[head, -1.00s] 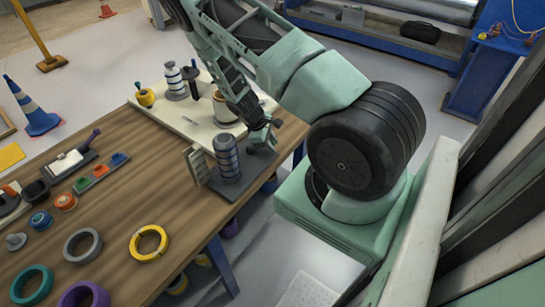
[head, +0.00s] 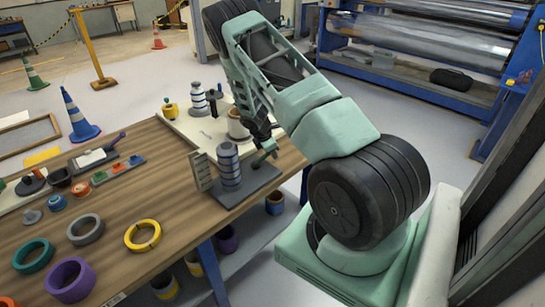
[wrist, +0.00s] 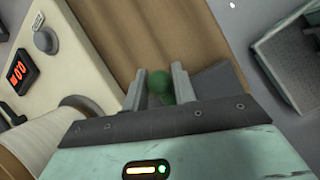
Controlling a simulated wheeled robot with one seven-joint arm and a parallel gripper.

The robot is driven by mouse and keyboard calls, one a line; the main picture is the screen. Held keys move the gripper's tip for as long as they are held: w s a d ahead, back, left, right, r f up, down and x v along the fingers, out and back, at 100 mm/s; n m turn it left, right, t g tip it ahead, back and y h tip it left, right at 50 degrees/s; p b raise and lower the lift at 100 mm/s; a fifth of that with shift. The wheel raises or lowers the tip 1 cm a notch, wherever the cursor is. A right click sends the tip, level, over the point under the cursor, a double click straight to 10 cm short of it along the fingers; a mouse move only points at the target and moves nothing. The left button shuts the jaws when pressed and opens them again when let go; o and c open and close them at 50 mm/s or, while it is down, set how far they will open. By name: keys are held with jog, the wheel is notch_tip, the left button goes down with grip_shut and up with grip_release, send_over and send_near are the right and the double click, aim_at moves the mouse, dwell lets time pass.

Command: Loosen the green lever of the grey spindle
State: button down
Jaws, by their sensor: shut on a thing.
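The grey spindle (head: 229,165) stands upright on a dark base plate (head: 240,190) at the table's right edge in the head view. My gripper (head: 267,148) is just to the right of the spindle, low over the plate. In the wrist view, the green lever's round knob (wrist: 160,84) sits between the two fingers of my gripper (wrist: 159,86), which is shut on it. The rest of the lever is mostly hidden by the gripper.
A grey notched stand (head: 200,171) is close to the spindle's left. Behind it, a cream board (head: 190,128) holds another banded spindle (head: 198,100) and a yellow pot (head: 170,109). Loose rings, including a yellow ring (head: 142,247), lie at front left.

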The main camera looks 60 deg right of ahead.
aim_at(259, 165)
jog(key=shift+w+d+n, duration=0.15)
jog(key=shift+w+n, duration=0.1)
jog(key=shift+n, duration=0.05)
dwell(0.4)
jog(key=c, duration=1.2)
grip_release()
jog(key=shift+o, duration=0.2)
jog(key=b+v, duration=0.2)
jog(key=v, duration=1.5)
jog(key=shift+s+r+b, duration=0.2)
jog(key=shift+r+b, duration=0.05)
jog(key=shift+b, duration=0.15)
